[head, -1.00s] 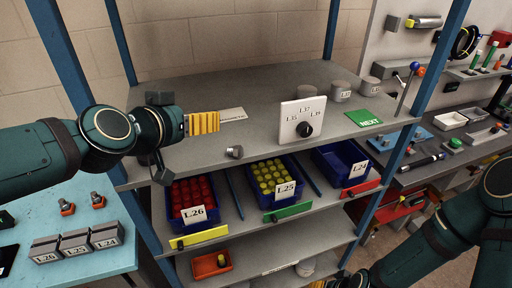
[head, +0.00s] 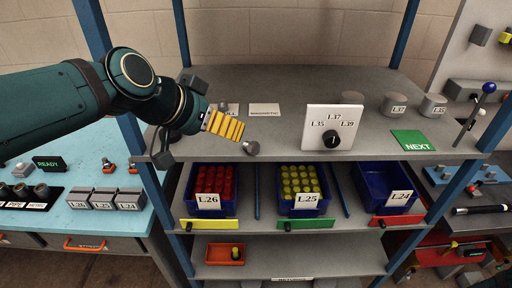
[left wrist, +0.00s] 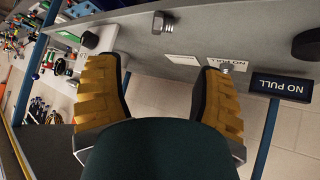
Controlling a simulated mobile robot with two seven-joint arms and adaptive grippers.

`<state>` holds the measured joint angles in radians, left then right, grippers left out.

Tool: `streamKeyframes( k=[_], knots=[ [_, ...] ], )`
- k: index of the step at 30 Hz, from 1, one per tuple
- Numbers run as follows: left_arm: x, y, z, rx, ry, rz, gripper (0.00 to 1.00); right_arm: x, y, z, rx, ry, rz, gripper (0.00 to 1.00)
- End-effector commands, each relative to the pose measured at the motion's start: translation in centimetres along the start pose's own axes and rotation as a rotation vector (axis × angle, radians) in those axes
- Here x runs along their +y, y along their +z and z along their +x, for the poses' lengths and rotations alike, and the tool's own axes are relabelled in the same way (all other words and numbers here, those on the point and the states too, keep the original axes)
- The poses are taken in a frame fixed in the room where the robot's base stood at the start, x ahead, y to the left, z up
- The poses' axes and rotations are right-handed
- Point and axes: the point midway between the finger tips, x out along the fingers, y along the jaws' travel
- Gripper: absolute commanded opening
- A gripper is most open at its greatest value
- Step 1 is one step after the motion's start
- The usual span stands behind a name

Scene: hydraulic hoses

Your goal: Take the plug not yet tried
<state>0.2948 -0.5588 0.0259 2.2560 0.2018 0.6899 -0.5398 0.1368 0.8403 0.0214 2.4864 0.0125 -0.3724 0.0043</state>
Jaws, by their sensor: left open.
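A small grey metal plug or bolt (head: 250,147) lies on the top shelf near its front edge. A yellow plug (head: 236,252) stands in an orange tray (head: 211,256) on a lower shelf. Red plugs (head: 214,180) fill the blue bin L.26 and yellow plugs (head: 299,180) fill bin L.25. Bin L.24 (head: 370,189) looks empty. My left gripper (head: 225,125) has yellow ribbed fingers just above and left of the grey piece. In the left wrist view its fingers (left wrist: 162,75) are apart with nothing between them. My right gripper is out of view.
A white dial panel (head: 320,119) stands upright on the top shelf, with grey labelled blocks (head: 433,105) behind and to its right. A green NEXT card (head: 412,141) lies at right. Blue shelf posts (head: 399,35) flank the shelf. A blue table (head: 70,172) is at left.

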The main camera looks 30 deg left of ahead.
Motion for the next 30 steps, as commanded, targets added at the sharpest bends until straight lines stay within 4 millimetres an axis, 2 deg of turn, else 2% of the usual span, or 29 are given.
streamKeyframes(
  k=[3, 9, 17, 24, 30],
  knots=[
    [0.0, 0.1, 2.6, -0.005, 0.002, -0.001, 0.68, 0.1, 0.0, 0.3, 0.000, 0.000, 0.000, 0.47],
    [0.0, 0.1, 5.7, -0.003, 0.002, 0.000, 0.68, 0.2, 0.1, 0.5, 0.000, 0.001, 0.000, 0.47],
    [-0.1, 0.2, 7.4, -0.002, 0.001, -0.001, 0.68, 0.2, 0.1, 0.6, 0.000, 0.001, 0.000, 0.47],
    [-0.2, 0.5, 10.8, -0.003, 0.002, -0.001, 0.68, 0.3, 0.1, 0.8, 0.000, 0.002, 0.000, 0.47],
    [-0.2, 0.4, 11.8, 0.001, 0.000, 0.000, 0.68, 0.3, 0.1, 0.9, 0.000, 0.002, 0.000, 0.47]
  ],
)
